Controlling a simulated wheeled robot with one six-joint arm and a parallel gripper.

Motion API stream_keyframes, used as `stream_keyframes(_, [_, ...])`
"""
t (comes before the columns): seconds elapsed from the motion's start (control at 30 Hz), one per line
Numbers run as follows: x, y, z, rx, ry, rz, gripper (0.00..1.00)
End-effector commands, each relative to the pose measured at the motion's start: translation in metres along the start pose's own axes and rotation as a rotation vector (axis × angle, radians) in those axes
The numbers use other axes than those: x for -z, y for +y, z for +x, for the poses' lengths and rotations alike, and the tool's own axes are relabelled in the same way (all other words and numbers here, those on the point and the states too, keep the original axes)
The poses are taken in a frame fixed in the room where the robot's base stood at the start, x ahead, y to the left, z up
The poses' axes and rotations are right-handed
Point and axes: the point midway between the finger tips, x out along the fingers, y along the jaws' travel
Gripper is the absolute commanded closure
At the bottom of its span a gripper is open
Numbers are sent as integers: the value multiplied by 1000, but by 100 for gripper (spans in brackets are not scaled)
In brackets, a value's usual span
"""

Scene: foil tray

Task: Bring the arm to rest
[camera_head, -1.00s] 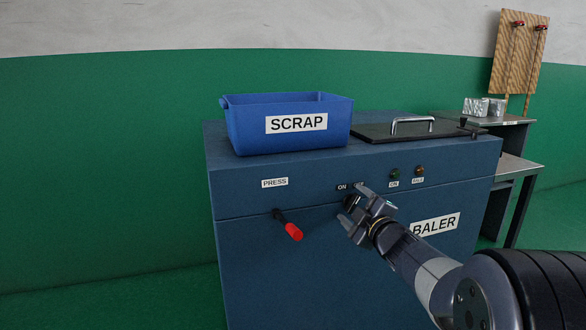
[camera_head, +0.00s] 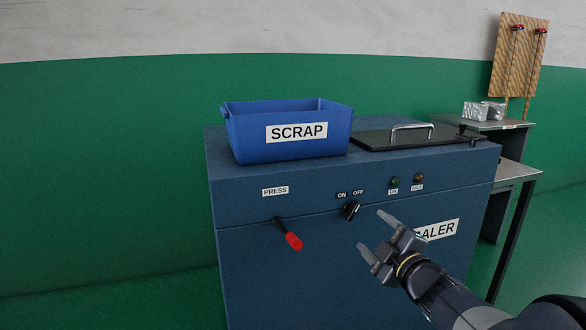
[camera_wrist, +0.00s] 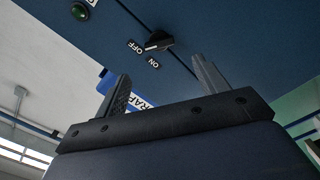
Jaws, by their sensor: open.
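My gripper (camera_head: 373,233) is open and empty in front of the baler. Its two fingers point up and left in the head view. It is apart from the black switch knob (camera_head: 351,210), which sits up and left of it, under the ON and OFF labels. In the wrist view the knob (camera_wrist: 158,41) shows beyond my open fingers (camera_wrist: 160,68), with nothing between them. I cannot tell for sure which label the knob points to.
The blue baler (camera_head: 290,270) fills the middle. On top are a blue SCRAP bin (camera_head: 245,135) and a dark lid (camera_head: 385,141) with a metal handle. A red-handled press lever (camera_head: 292,240) sticks out at left. Foil blocks (camera_head: 475,111) lie on a bench at right.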

Motion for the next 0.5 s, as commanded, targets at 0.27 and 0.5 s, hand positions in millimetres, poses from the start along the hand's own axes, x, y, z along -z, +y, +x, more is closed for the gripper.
stream_keyframes(0.27, [0, -3, 34, 2, 4, 0, 31])
stream_keyframes(0.5, [0, -3, 79, 2, 3, -1, 31])
